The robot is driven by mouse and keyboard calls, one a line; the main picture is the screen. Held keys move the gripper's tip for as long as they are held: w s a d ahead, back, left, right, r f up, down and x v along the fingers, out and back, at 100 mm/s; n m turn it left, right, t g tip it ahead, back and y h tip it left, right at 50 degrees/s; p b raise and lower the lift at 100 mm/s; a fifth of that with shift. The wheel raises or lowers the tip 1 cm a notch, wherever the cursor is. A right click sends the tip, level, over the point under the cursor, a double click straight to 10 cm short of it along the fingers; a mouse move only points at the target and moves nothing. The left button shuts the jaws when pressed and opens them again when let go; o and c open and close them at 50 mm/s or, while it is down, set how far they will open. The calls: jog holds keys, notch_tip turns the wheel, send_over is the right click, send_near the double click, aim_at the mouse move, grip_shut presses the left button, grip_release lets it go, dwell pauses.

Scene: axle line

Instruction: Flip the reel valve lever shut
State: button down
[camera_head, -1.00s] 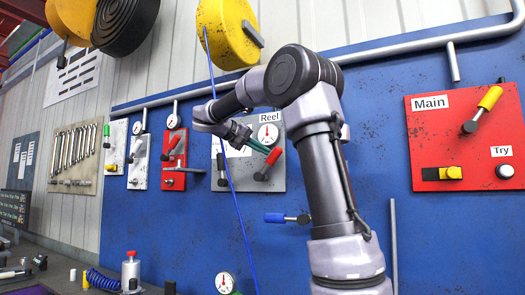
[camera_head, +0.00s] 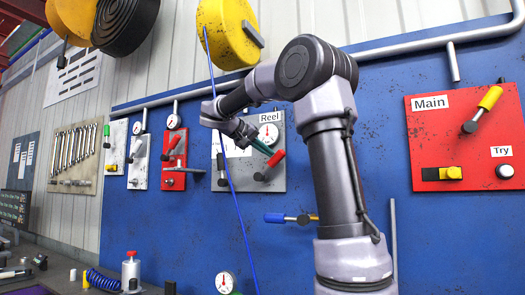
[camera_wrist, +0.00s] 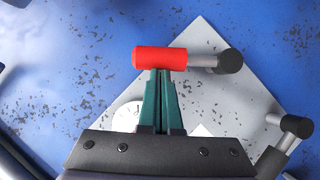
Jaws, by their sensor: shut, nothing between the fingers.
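The reel valve lever (camera_head: 276,158) has a red grip and a grey shaft on a black pivot, on the grey panel labelled Reel (camera_head: 240,182). It tilts up and to the right from its pivot in the head view. In the wrist view, the red grip (camera_wrist: 160,59) lies level across the fingertips, with the pivot to its right. My gripper (camera_head: 268,150) has green fingers. In the wrist view the fingers (camera_wrist: 161,73) are shut together, their tips at the lower edge of the grip. Whether they touch it I cannot tell.
A gauge (camera_head: 268,134) sits above the lever, and a second, grey lever (camera_head: 221,166) is on the panel's left. A thin blue line (camera_head: 236,205) runs in front of the panel. A blue-handled valve (camera_head: 275,217) is below. The Main panel (camera_head: 466,138) is farther right.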

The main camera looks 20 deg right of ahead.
aim_at(276, 158)
jog(key=shift+s+d+f+m+t+y, duration=0.45)
jog(key=shift+s+d+f+m, duration=0.2)
jog(key=shift+s+m, duration=0.2)
jog(key=shift+s+d+f+m+t+y, duration=0.55)
jog(key=shift+s+f+m+y, duration=0.1)
jog(key=shift+f+m, duration=0.1)
jog(key=shift+s+d+f+m+t+y, duration=0.1)
jog(key=shift+s+f+m+y, duration=0.05)
jog(key=shift+f, duration=0.3)
jog(key=shift+s+d+f+m+t+y, duration=0.1)
jog(key=shift+d+f+m, duration=0.1)
jog(key=shift+f, duration=0.2)
jog(key=shift+s+d+f+m+t+y, duration=0.1)
jog(key=shift+s+f+m+y, duration=0.05)
jog(key=shift+f, duration=0.4)
